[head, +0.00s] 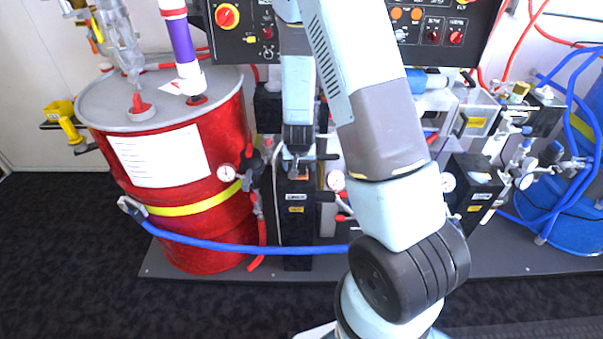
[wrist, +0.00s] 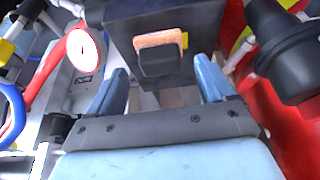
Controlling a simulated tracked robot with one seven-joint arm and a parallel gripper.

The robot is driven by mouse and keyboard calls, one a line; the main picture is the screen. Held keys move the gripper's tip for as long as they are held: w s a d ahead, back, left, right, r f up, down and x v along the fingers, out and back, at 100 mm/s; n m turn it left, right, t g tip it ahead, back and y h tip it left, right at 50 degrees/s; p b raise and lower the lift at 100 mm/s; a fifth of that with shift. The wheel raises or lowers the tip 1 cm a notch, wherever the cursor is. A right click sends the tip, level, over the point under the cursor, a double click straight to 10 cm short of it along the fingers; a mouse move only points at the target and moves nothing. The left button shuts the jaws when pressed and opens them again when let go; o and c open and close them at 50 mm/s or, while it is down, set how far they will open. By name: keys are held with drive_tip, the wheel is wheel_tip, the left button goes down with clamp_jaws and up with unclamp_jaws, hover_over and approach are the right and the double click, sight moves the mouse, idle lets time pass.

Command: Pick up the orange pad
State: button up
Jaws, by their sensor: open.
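The orange pad (wrist: 160,41) shows in the wrist view as a thin orange strip along the edge of a small dark block, against a black box (wrist: 120,35). In the head view only a small orange bit of the pad (head: 299,176) shows, just under my gripper (head: 298,160). In the wrist view my gripper (wrist: 161,68) has its two blue fingers apart, one on each side of the small dark block. The pad lies just beyond the fingertips, roughly centred between them. Nothing is held. I cannot tell whether any finger touches the block.
A red drum (head: 180,160) stands to the left, with a blue hose (head: 240,247) running in front. A dial gauge (wrist: 83,48) and a dark round fitting (wrist: 285,50) flank my gripper in the wrist view. A control panel (head: 430,30) is behind. The dark floor in front is clear.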

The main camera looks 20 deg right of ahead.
drive_tip(key=shift+x, duration=1)
drive_tip(key=c, duration=1.2)
drive_tip(key=shift+r, duration=0.1)
